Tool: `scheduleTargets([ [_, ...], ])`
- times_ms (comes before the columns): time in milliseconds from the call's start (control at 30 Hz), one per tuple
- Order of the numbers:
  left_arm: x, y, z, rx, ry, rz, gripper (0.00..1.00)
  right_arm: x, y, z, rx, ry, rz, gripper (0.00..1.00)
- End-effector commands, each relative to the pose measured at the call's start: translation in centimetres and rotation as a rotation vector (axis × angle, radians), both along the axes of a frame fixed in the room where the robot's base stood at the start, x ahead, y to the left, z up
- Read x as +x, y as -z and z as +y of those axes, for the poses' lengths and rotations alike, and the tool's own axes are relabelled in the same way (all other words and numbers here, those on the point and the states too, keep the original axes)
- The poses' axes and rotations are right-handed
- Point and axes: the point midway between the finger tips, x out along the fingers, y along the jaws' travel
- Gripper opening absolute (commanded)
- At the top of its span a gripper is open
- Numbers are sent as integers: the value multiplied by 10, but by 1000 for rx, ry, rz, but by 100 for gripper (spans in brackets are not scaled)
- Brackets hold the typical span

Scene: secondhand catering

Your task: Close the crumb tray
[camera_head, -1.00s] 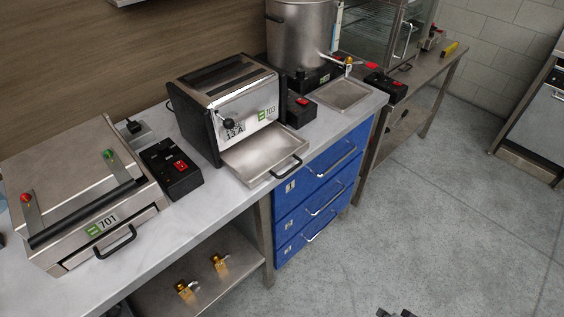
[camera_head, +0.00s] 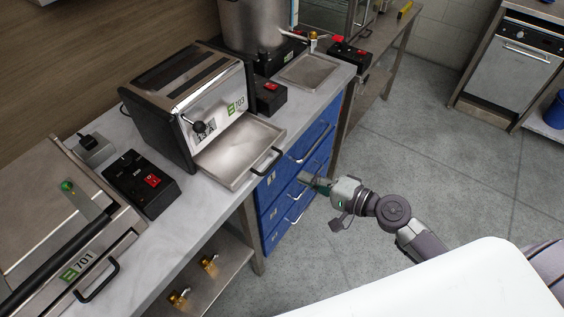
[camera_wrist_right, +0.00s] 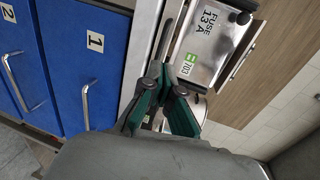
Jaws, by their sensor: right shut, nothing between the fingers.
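The crumb tray (camera_head: 238,152) is a shallow metal tray with a black handle (camera_head: 267,162). It sticks out from the bottom front of the toaster (camera_head: 193,103) labelled 703, over the counter's front edge. My right gripper (camera_head: 306,180) is shut and empty, in front of the blue drawers, below and to the right of the tray's handle. In the right wrist view the gripper's green fingers (camera_wrist_right: 168,100) are in front of the toaster front (camera_wrist_right: 212,50) and hide most of the tray. My left gripper is not in view.
Blue drawers (camera_head: 298,172) with metal handles are under the counter (camera_head: 205,195). A black switch box (camera_head: 143,183) and an appliance labelled 701 (camera_head: 60,235) stand left of the toaster. A large pot (camera_head: 252,25) and a sink-like pan (camera_head: 308,70) are behind right. The floor (camera_head: 430,150) is clear.

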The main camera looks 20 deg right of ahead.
Motion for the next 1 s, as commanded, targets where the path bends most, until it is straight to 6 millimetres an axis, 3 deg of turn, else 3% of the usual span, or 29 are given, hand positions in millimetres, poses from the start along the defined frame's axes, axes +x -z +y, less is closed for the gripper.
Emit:
scheduleTargets([
  [100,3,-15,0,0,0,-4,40,22,0,16,2,2,-3,0],
  [333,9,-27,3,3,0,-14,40,49,10,38,1,1,0,0],
  [867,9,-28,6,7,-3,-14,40,58,15,46,-1,0,0,0],
  [1000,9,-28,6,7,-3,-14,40,70,15,55,0,1,-3,0],
])
